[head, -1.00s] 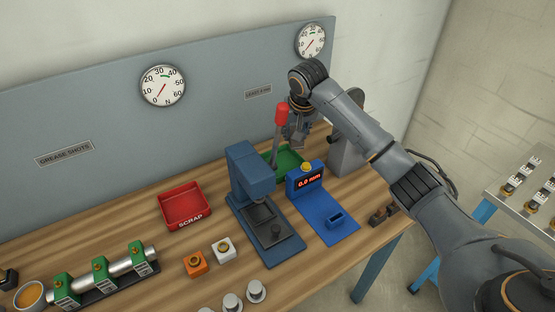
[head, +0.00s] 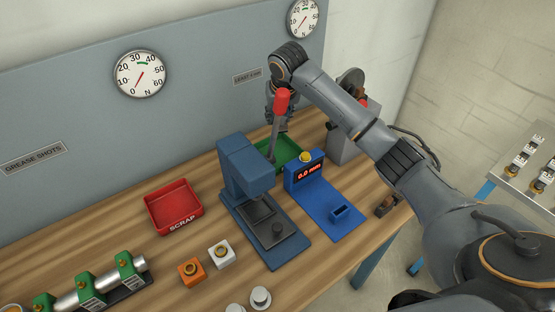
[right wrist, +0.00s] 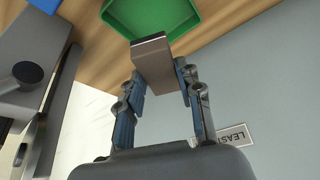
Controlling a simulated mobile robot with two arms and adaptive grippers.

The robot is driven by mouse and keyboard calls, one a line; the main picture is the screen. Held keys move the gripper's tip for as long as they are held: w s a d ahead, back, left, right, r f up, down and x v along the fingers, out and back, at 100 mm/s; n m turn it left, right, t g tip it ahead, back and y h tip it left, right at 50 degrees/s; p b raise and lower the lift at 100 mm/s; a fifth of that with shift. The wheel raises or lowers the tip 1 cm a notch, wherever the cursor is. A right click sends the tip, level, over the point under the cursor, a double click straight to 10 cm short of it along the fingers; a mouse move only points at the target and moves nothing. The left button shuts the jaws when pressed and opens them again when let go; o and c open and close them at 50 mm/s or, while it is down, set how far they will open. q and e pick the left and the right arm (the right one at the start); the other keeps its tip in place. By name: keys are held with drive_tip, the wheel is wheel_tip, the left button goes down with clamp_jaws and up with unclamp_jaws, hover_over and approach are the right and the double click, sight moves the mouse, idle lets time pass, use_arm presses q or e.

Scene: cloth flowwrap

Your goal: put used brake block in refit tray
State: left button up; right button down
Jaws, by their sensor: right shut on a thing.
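My right gripper (right wrist: 158,82) is shut on a brown, grey-edged brake block (right wrist: 155,68) in the right wrist view. The block is tilted between the fingertips. A green tray (right wrist: 152,30), apparently the refit tray, lies just beyond the block, which appears apart from it. In the head view the green tray (head: 292,151) sits at the back of the bench, partly hidden by the press and its lever. My right gripper (head: 276,112) is above its back edge there, partly hidden behind the red lever knob. My left gripper is not in view.
A blue press (head: 247,165) with a red-knobbed lever (head: 281,101) stands in front of the green tray. A blue gauge stand (head: 305,176) reads 0.0 mm to its right. A grey grinder (head: 345,140) stands further right. A red scrap tray (head: 174,207) is at left.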

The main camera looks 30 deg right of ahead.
sight(282, 130)
wheel_tip(282, 130, down, 3)
drive_tip(key=shift+w+r+b, duration=0.15)
drive_tip(key=shift+r+b, duration=0.05)
drive_tip(key=shift+b, duration=0.4)
wheel_tip(282, 130, down, 10)
drive_tip(key=shift+f+p, duration=0.1)
drive_tip(key=shift+p, duration=0.5)
drive_tip(key=shift+f, duration=0.15)
drive_tip(key=c, duration=0.9)
unclamp_jaws()
drive_tip(key=v, duration=1.2)
drive_tip(key=shift+b, duration=0.3)
